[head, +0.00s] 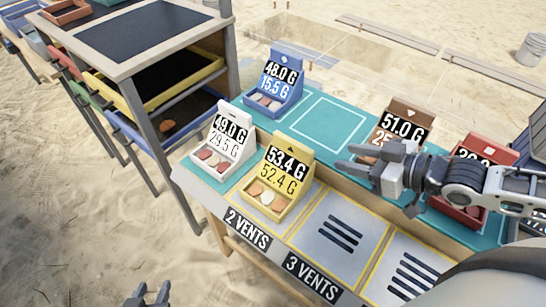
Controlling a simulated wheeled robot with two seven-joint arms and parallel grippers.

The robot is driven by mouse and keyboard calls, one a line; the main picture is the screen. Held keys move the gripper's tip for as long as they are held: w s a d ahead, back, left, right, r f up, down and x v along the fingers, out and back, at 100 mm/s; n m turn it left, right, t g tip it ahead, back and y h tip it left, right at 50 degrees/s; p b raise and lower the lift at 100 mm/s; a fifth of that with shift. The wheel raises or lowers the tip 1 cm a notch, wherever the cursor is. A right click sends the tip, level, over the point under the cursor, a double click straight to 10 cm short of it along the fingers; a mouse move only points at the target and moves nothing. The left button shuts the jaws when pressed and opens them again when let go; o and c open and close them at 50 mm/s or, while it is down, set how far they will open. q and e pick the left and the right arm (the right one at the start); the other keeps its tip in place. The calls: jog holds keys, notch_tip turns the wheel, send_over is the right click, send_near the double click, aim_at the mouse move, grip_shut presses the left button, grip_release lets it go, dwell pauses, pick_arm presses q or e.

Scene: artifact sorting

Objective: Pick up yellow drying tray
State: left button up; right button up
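A small yellow tray (268,202) with a raised sign reading 53.4 G and 52.4 G stands on the work table, holding a few sherds. A yellow-rimmed shelf tray (157,97) also sits in the rack at the upper left. I cannot tell from the picture which one is called the drying tray. My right gripper (347,160) is to the right of the small yellow tray, apart from it, in front of the brown tray; its fingers are spread and nothing shows between them. My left gripper (148,296) is at the bottom edge, its fingertips apart and empty, far from both.
On the teal-topped table (322,122) stand white (223,143), blue (276,86), brown (398,128) and red (484,150) trays with signs. Marked panels labelled 2 VENTS (247,230) and 3 VENTS (313,277) line its front. The rack (140,65) stands left. Sand surrounds both.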

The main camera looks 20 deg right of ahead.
aim_at(300, 145)
jog(key=b+x, duration=0.2)
jog(key=x, duration=0.2)
jog(key=b+x, duration=0.2)
jog(key=x, duration=0.3)
jog(key=shift+w+a+r, duration=0.1)
jog(key=shift+w+a, duration=0.1)
jog(key=shift+a, duration=0.15)
jog(key=x, duration=0.5)
jog(key=shift+a+r, duration=0.1)
jog(key=shift+r, duration=0.1)
jog(key=shift+w+a+f, duration=0.15)
jog(key=shift+w, duration=0.1)
pick_arm(q)
jog(key=f, duration=0.1)
jog(key=s, duration=0.1)
jog(key=f, duration=0.1)
jog(key=shift+s+d+f, duration=0.25)
jog(key=shift+d+f, duration=0.05)
jog(key=shift+d, duration=0.05)
pick_arm(e)
jog(key=shift+c, duration=0.3)
grip_shut()
